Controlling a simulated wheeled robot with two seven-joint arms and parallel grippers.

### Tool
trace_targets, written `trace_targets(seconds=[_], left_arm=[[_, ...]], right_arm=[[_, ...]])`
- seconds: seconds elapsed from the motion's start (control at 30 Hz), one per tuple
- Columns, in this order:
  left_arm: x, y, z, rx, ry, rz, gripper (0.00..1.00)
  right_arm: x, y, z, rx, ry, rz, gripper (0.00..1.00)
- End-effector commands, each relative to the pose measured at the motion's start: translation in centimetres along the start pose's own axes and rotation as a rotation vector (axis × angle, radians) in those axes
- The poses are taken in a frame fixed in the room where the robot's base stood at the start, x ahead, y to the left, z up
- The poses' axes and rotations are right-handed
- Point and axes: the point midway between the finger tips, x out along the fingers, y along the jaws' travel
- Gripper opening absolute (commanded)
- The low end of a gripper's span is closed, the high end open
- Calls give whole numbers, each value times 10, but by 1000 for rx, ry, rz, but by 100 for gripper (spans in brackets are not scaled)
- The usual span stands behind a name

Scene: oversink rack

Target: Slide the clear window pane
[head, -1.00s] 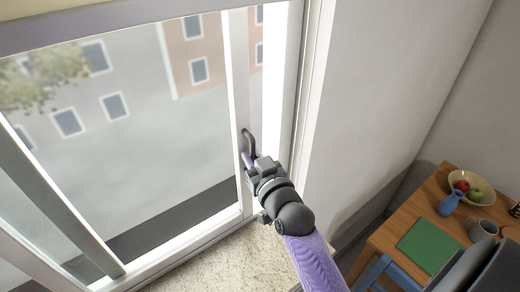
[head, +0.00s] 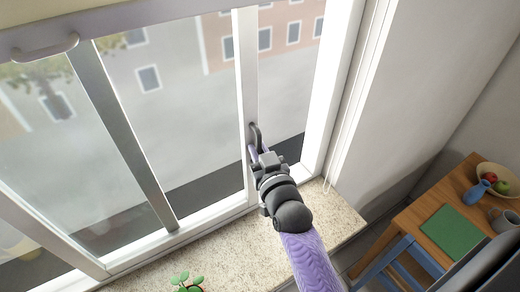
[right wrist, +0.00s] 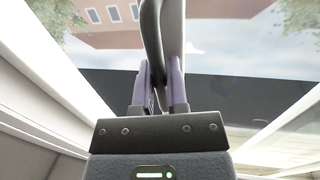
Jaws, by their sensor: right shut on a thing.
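The clear window pane (head: 185,110) is a sheet of glass with a white upright frame edge (head: 245,80) on its right side. A dark curved pull handle (head: 254,136) sits on that edge. My right gripper (head: 262,155) is shut on this handle. In the right wrist view, the two purple fingers (right wrist: 158,90) stand on either side of the dark handle (right wrist: 151,40). An open gap shows between the pane's right edge and the white right jamb (head: 338,90). My left gripper is not in view.
A grey upright bar (head: 125,130) crosses the window at left. A blind with a pull bar (head: 45,50) hangs at the top. A speckled sill (head: 240,250) with a small green plant (head: 186,283) lies below. A wooden table (head: 415,215) stands at right.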

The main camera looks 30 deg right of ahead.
Motion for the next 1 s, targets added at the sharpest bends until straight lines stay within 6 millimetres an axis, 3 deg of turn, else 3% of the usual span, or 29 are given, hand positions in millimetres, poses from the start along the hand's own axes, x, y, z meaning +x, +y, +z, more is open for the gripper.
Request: trace_targets(seconds=[0.03, 0.07, 0.2, 0.53, 0.9, 1.0], left_arm=[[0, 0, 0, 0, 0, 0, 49], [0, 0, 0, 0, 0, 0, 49], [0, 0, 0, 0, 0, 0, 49], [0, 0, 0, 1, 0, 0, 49], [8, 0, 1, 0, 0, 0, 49], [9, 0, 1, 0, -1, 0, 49]], right_arm=[[0, 0, -1, 1, 4, 0, 0], [0, 0, -1, 1, 4, 0, 19], [0, 0, -1, 0, 3, 0, 49], [-7, 0, 1, 0, -1, 0, 50], [-85, 0, 2, 0, -2, 0, 50], [-96, 0, 1, 0, 1, 0, 50]])
